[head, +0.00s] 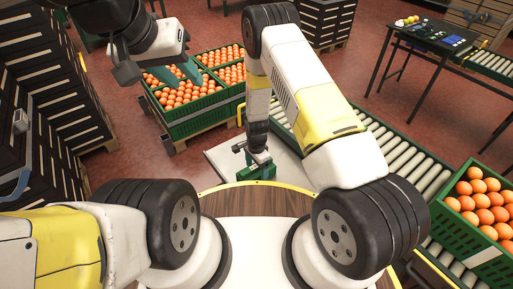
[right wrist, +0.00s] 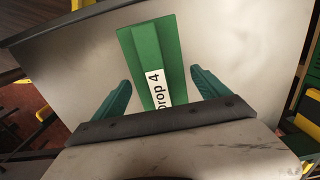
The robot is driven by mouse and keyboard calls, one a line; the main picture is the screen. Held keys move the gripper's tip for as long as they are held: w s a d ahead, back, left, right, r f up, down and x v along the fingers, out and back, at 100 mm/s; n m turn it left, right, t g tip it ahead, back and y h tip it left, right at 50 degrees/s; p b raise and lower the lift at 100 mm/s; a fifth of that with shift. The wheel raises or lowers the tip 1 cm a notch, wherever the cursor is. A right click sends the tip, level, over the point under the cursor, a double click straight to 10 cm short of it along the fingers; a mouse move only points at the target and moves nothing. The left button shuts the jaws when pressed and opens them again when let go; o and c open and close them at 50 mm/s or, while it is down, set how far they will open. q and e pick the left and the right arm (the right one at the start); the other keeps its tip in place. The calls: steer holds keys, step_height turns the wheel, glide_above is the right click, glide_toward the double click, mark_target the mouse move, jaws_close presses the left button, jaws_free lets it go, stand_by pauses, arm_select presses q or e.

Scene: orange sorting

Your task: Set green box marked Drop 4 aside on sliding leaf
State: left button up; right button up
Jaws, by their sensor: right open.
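The green box marked Drop 4 (right wrist: 155,60) lies on the pale sliding leaf (right wrist: 75,62) in the right wrist view, its white label facing the camera. My right gripper (right wrist: 162,88) is open, with one teal finger on each side of the box and visible gaps between. In the head view my right gripper (head: 255,158) is low over the leaf (head: 222,160), and the box is hard to tell from the green fingers there. My left gripper (head: 178,76) is at the upper left, over the orange crates, its teal fingers apart with nothing seen held.
Green crates of oranges (head: 185,125) stand on a pallet beyond the leaf. A roller conveyor (head: 395,150) runs on the right, with another orange crate (head: 450,222) near it. Dark stacked crates (head: 75,115) stand at left. A dark table (head: 430,35) is at upper right.

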step_height(320, 180, up, 10)
steer(key=shift+r, duration=0.2)
steer(key=s+d+r+n+t+y, duration=0.1)
steer(key=d+r+n, duration=0.15)
steer(key=r, duration=1.05)
steer(key=d+r+n+t+y, duration=0.1)
steer(key=d+r+n, duration=0.15)
steer(key=r, duration=1.15)
steer(key=s+d+r+n+t, duration=0.2)
steer(key=s+d+r+n, duration=0.1)
steer(key=s+r, duration=0.5)
steer(key=s+d+r+n+t, duration=0.2)
steer(key=s+d+r+n, duration=0.1)
steer(key=s+d+r, duration=0.3)
steer(key=s+r, duration=0.2)
steer(key=s, duration=0.2)
steer(key=shift+s+d, duration=0.2)
